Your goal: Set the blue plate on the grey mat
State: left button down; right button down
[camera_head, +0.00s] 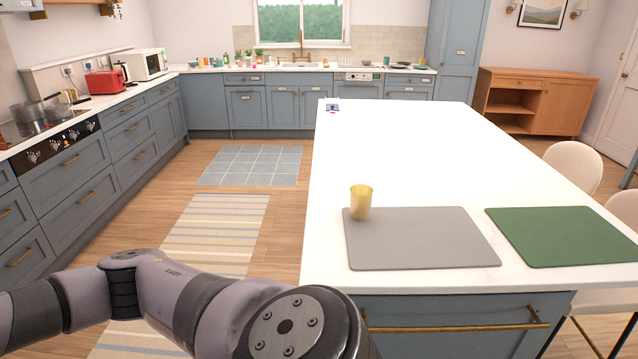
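The grey mat (425,240) lies flat on the white island top, near its front edge. A yellow cup (361,203) stands upright at the mat's back left corner. I see no blue plate in this view. My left arm crosses the lower left of the picture, in front of the island, and its gripper is out of view. My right arm and gripper are not in view.
A green mat (566,236) lies right of the grey mat. White chairs (573,163) stand on the right. A drawer handle (455,326) juts out in front.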

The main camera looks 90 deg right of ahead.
aim_at(444, 241)
jog(key=k+z, duration=0.1)
jog(key=z, duration=2.7)
